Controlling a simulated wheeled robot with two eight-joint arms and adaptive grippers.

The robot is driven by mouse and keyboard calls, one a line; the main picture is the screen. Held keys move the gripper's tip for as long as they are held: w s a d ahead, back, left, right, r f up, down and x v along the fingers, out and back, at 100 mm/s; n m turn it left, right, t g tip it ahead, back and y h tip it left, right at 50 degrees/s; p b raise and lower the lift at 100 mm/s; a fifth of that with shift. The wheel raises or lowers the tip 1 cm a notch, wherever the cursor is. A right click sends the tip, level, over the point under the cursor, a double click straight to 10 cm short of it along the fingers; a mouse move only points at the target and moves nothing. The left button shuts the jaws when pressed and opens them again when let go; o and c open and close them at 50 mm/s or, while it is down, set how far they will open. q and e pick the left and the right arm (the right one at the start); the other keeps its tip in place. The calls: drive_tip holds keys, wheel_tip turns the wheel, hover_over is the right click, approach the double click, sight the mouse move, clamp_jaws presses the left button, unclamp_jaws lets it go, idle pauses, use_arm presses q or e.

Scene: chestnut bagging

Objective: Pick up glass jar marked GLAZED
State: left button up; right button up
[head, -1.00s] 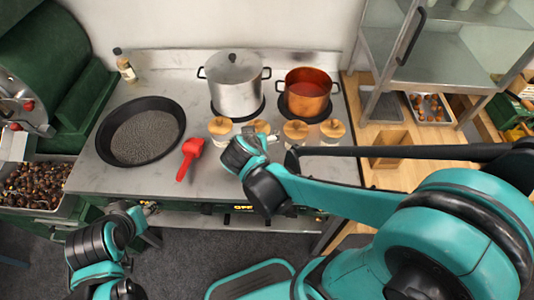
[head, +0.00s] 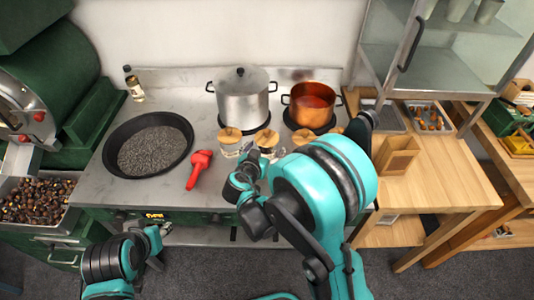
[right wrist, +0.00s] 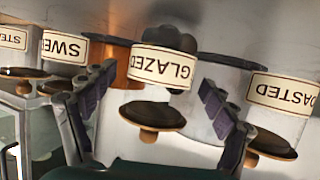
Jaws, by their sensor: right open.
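The glass jar marked GLAZED (right wrist: 158,72) appears upside down in the right wrist view, with a dark band and a wooden-knobbed lid. It stands between the two open fingers of my right gripper, with gaps on both sides. In the head view the GLAZED jar (head: 266,139) is second from the left in the jar row. My right gripper (head: 254,168) is just in front of it, partly hidden by its wrist. My left gripper (head: 152,238) is low at the left, away from the jars; its fingers are too small to judge.
The ROASTED jar (right wrist: 282,110) and SWEET jar (right wrist: 63,55) flank it closely. A steel pot (head: 242,98) and copper pot (head: 312,103) stand behind. A wooden side table (head: 440,180) is right.

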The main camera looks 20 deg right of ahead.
drive_tip(key=shift+x, duration=0.75)
drive_tip(key=shift+a+r, duration=0.1)
drive_tip(key=c, duration=1.6)
